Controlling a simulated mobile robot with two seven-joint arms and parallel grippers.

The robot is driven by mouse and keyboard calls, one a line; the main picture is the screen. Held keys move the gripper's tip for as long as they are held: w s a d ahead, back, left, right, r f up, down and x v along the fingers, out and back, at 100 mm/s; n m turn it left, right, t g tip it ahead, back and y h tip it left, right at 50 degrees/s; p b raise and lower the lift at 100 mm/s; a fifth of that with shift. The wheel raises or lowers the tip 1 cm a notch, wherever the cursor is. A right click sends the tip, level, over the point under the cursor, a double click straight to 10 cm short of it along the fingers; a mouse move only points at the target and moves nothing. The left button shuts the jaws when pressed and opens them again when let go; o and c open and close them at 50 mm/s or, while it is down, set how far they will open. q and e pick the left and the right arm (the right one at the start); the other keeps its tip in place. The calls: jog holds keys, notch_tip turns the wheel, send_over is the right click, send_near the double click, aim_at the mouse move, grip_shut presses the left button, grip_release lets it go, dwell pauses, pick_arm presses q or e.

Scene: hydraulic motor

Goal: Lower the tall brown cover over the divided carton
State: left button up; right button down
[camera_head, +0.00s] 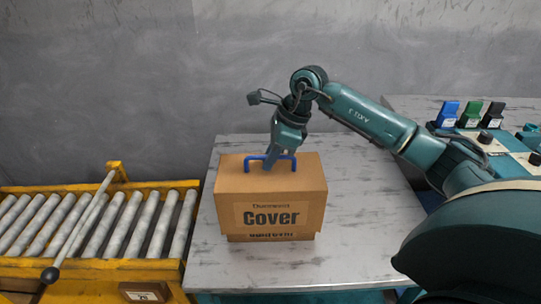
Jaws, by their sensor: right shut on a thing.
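The tall brown cover (225,193) stands upright in the middle of the head view, with "Cover" printed on its front and a blue handle (251,160) on top. A narrow strip of the carton (270,237) shows below the cover's lower edge, and the cover sits around its upper part. The carton's dividers are hidden. My right gripper (271,163) points down at the top of the cover and is shut on the blue handle. My left gripper is not in view.
The carton stands on a grey table (362,253). A yellow roller conveyor (120,225) with a long lever (80,225) is at the left. A workbench with blue (448,112), green (470,113) and black (493,114) items is at the right. The table is clear around the carton.

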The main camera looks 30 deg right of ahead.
aim_at(271, 171)
jog(key=shift+f, duration=0.45)
jog(key=shift+f+b, duration=0.7)
jog(key=shift+b, duration=0.05)
jog(key=shift+f+b, duration=0.35)
jog(key=shift+f, duration=0.45)
jog(key=shift+f+b, duration=0.25)
jog(key=shift+b, duration=0.15)
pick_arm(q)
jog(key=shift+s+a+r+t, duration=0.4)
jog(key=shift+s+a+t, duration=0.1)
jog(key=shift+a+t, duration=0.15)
pick_arm(e)
jog(key=c, duration=1.7)
grip_release()
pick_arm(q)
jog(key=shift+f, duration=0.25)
pick_arm(e)
jog(key=o, duration=0.3)
